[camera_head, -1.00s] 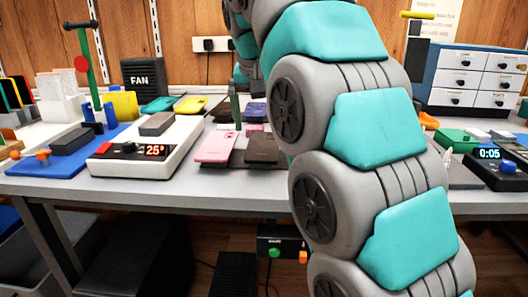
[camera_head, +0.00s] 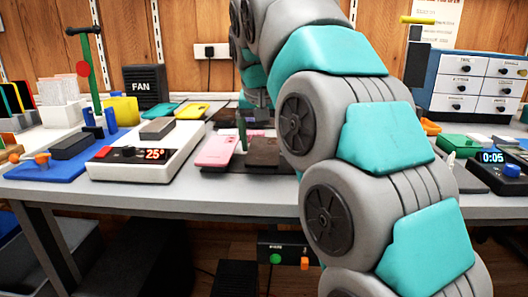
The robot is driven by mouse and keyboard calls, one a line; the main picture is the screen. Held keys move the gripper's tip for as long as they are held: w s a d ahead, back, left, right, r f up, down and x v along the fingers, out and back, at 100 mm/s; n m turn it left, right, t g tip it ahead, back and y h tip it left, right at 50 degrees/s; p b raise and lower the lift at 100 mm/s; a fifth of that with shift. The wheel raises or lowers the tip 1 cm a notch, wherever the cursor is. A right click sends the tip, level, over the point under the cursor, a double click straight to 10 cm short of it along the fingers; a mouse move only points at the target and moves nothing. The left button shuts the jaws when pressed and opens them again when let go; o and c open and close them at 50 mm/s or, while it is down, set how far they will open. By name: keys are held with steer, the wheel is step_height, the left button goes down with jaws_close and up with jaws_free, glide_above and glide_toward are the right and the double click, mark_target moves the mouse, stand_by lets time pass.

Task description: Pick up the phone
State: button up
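A pink phone (camera_head: 215,151) lies face down on the workbench in the middle of the view, its camera end nearest me. A dark brown phone (camera_head: 265,153) lies just right of it, partly hidden by my arm. Other dark phones (camera_head: 226,117) lie behind them, partly covered. My gripper (camera_head: 242,138) points down among these phones, beside the far right end of the pink one. Only a thin dark green finger shows clearly; the rest is behind my arm. Whether it touches a phone, or is open or shut, I cannot tell.
A white heating station (camera_head: 185,155) reading 25° stands at left, beside a blue mat (camera_head: 50,165). Green and yellow phones (camera_head: 193,109) lie behind it. At right are a timer box (camera_head: 500,170) and a white drawer cabinet (camera_head: 470,80). My arm covers the bench's centre right.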

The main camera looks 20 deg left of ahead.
steer(key=c, duration=0.7)
steer(key=shift+r, duration=0.25)
